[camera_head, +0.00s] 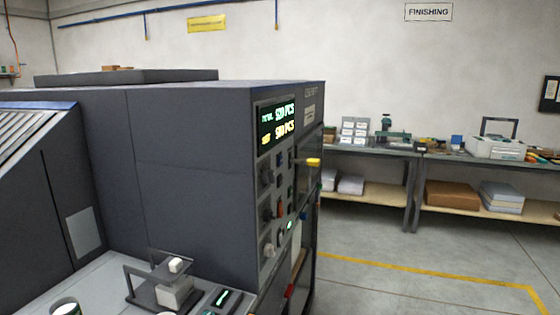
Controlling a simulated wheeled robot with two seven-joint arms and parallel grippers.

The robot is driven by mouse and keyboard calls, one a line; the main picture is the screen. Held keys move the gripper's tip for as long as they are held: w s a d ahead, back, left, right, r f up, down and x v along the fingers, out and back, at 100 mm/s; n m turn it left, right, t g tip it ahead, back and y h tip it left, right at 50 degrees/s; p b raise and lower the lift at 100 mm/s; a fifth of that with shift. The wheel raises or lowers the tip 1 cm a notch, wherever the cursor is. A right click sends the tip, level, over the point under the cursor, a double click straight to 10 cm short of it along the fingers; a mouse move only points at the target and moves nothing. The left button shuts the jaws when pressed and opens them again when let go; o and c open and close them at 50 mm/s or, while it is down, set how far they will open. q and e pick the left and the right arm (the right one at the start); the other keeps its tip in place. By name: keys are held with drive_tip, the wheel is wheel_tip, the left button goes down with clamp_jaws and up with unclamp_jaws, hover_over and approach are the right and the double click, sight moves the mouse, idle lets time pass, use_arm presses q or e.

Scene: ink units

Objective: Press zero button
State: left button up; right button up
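A large dark grey machine (190,150) fills the left and middle of the head view. Its narrow end panel carries a lit display (277,121) with white and yellow digits followed by "PCS". Below the display are several knobs and buttons, among them an orange-red one (280,208) and a small lit one (289,226). At the bottom, a small device with a green-lit readout (222,298) sits on the light bench, partly cut off by the frame edge. No label reading zero can be made out on any button. Neither of my grippers is in view.
A small dark stand with a white block (175,290) and a cup-like container (66,307) are on the bench at the bottom left. A yellow handle (313,162) sticks out from the machine's right side. Loaded workbenches (415,158) line the back wall; the floor before them is clear.

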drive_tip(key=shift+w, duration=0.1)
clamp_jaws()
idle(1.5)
